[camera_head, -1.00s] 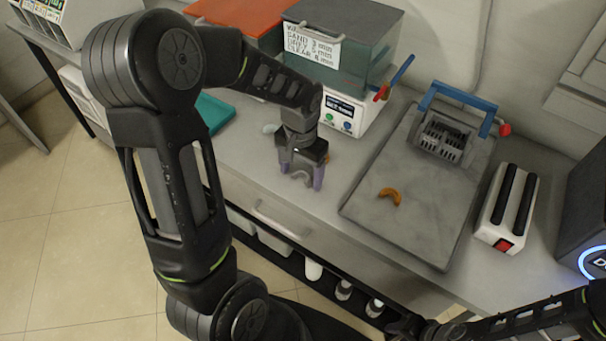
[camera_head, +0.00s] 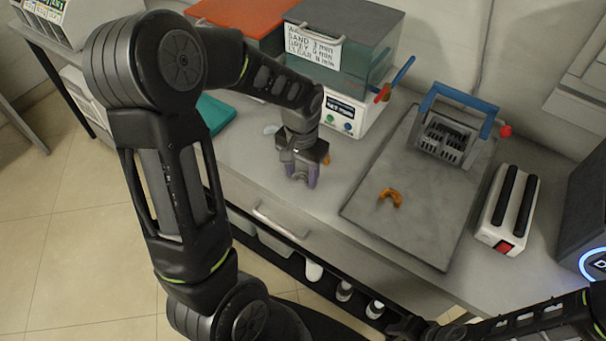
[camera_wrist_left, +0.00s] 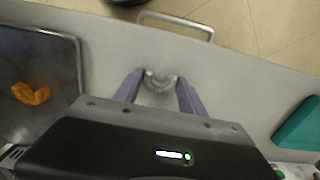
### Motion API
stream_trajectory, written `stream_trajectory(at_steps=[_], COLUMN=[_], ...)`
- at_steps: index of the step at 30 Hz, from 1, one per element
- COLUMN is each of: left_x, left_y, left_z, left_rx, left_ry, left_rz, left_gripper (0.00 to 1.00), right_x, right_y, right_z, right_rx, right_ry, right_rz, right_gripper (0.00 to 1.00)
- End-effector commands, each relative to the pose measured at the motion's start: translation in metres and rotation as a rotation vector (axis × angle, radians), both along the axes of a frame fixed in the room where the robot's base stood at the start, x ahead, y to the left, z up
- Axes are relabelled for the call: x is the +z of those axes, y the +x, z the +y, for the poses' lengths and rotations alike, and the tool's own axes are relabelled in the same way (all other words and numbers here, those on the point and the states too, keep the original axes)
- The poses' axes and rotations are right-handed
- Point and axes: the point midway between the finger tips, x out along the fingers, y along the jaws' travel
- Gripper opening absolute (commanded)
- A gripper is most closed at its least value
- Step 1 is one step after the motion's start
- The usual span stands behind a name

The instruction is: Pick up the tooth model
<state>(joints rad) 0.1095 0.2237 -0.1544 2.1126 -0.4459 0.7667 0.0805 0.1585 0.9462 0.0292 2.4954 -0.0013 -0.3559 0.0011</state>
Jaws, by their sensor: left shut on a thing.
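A grey arch-shaped tooth model (camera_wrist_left: 160,81) sits between the purple fingertips of my left gripper (camera_head: 302,181) in the left wrist view. The gripper is shut on it, low over the bare grey counter near its front edge; I cannot tell whether the model touches the counter. In the head view the fingers mostly hide it. An orange arch-shaped model (camera_head: 390,197) lies on the dark grey tray, right of my left gripper; it also shows in the left wrist view (camera_wrist_left: 31,94). My right arm enters at the lower right, its gripper not clear.
The grey tray (camera_head: 362,208) also carries a blue-handled metal rack (camera_head: 445,139). A white device (camera_head: 507,209) with black slots stands right of it. A lidded bin (camera_head: 340,62) and a white control box (camera_head: 353,117) stand behind my left gripper. A teal item (camera_head: 214,112) lies left.

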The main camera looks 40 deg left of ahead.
Motion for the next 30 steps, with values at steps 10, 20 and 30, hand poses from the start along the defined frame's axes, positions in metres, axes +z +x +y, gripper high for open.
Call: stream_trajectory(at_steps=[10, 20, 30], left_x=[0.034, 0.092, 0.100], left_y=[0.001, 0.001, 0.000], left_z=[0.000, 0.000, 0.000], left_rx=[0.000, 0.000, 0.000], left_ry=[0.000, 0.000, 0.000], left_rz=[-0.006, -0.004, 0.000], left_gripper=[0.10, 0.10, 0.10], right_x=[-0.001, -0.002, -0.002], right_y=[0.000, 0.000, 0.000], right_z=[0.000, 0.000, 0.000], right_rx=[0.000, 0.000, 0.000], right_ry=[0.000, 0.000, 0.000], right_rz=[0.000, 0.000, 0.000], right_gripper=[0.36, 0.36, 0.36])
